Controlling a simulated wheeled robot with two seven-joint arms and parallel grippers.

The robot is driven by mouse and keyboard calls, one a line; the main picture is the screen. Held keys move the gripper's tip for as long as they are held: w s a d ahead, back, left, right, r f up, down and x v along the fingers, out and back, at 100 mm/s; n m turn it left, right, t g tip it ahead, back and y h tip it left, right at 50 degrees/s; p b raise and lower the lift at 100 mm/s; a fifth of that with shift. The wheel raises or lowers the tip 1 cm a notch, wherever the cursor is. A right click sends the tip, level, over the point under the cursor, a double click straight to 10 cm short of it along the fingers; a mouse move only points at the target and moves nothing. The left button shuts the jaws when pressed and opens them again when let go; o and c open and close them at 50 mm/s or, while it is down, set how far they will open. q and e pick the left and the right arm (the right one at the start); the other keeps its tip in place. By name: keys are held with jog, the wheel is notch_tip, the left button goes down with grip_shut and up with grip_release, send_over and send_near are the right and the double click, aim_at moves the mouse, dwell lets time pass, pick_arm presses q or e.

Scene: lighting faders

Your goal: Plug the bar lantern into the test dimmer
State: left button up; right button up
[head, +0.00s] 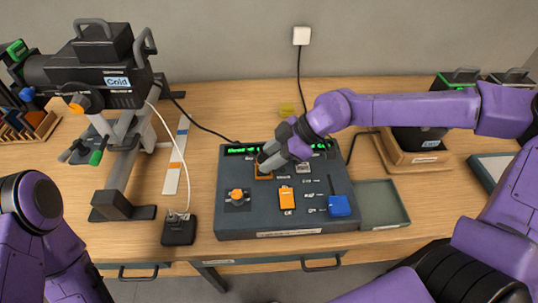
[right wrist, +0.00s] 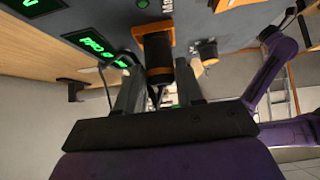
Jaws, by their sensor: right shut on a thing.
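The black lantern (head: 95,72) labelled "Cold" stands on a mount at the left in the head view. Its dark cable (head: 205,127) runs to the dimmer console (head: 228,219), which has green displays. My right gripper (head: 268,162) is over an orange-framed spot (head: 263,175) at the console's upper left. In the right wrist view, the right gripper (right wrist: 157,92) is shut on a dark cylindrical plug-like piece (right wrist: 158,62), its end at the orange frame (right wrist: 152,29). I cannot tell whether it is seated. My left gripper is out of view.
A small black box (head: 179,231) with a white cable stands left of the console. An orange knob (head: 237,195), an orange switch (head: 287,198) and a blue piece (head: 339,205) sit on the console. An empty grey tray (head: 383,203) adjoins its right; a wooden base (head: 412,160) lies beyond.

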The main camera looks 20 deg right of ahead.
jog(key=shift+f, duration=0.1)
jog(key=o, duration=1.2)
jog(key=shift+o, duration=0.2)
jog(key=b+v, duration=0.1)
jog(key=v, duration=0.9)
jog(key=shift+d+r, duration=0.2)
